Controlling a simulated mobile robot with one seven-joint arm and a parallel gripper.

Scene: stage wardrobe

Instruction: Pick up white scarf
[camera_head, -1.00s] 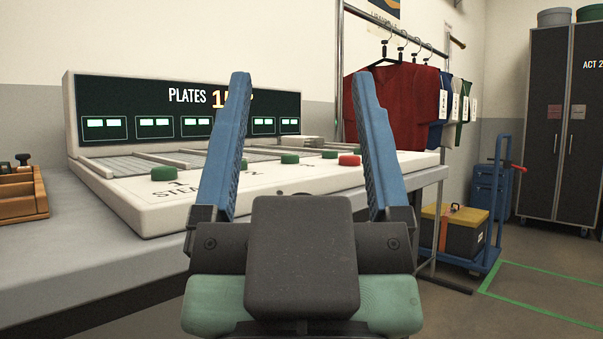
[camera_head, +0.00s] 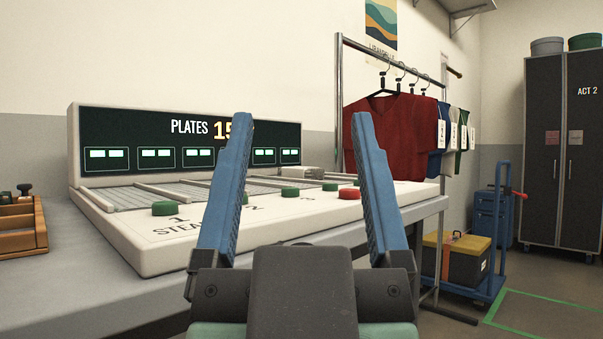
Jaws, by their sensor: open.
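My gripper (camera_head: 303,118) is open, its two blue fingers apart with nothing between them. It is in front of the white panel on the bench and the red garment. No white scarf can be made out in the head view. Several garments hang on a metal rail: a red one (camera_head: 392,135) in front, then blue, white and green ones (camera_head: 452,130) with number tags. I cannot tell whether any white cloth there is a scarf.
A white control panel (camera_head: 130,235) with green and red buttons stands on a grey bench (camera_head: 55,300) at left, beside a wooden tray (camera_head: 22,238). At right are a blue trolley (camera_head: 500,235), a yellow-topped box (camera_head: 455,262) and a dark cabinet (camera_head: 567,150). Floor at lower right is clear.

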